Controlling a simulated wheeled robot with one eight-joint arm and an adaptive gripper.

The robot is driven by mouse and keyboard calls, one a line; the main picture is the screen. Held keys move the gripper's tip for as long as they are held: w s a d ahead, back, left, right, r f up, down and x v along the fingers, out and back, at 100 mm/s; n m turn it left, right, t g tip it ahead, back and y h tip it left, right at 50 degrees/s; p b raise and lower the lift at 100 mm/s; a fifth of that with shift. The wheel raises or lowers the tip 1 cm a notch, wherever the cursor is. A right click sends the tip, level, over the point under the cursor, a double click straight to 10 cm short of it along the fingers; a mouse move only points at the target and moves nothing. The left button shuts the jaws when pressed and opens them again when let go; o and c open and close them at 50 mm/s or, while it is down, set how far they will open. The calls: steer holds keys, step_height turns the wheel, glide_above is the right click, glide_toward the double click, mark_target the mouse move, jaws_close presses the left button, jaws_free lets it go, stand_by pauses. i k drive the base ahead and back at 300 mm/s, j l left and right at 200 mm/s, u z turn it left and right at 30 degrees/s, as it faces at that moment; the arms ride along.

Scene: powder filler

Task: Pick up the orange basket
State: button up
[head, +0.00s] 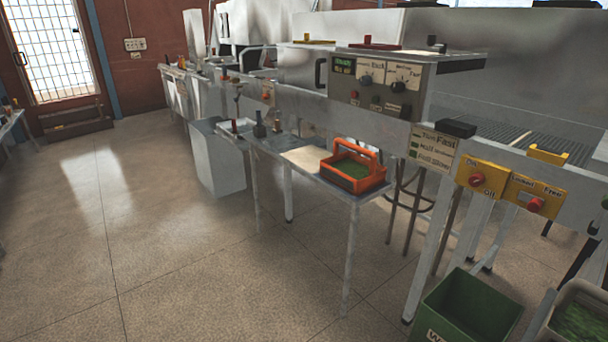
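The orange basket (349,186) sits upright near the right end of a low narrow side table (330,192) in the head view. It has a raised carrying handle (362,149) across its top and green material (353,169) inside. Nothing touches the basket. My gripper is not in this view, so its state does not show.
A control panel (380,84) overhangs behind the basket. Dark bottles (259,127) stand at the table's left end. A green bin (465,306) stands at the lower right. A white bin (215,157) stands left of the table. The floor (170,230) in front is clear.

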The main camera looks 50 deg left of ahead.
mark_target(356, 174)
steer(key=u, duration=1.65)
steer(key=z, duration=1.65)
steer(key=u, duration=1.65)
steer(key=i+j+z, duration=0.25)
steer(key=i+j, duration=0.15)
steer(key=j, duration=0.15)
steer(key=i+j+z, duration=0.1)
steer(key=j, duration=0.2)
steer(key=i+j+z, duration=0.25)
steer(key=i+j, duration=0.15)
steer(key=j, duration=0.3)
steer(key=i+j+z, duration=0.15)
steer(key=j, duration=0.2)
steer(key=i+j+z, duration=0.1)
steer(key=j, duration=0.25)
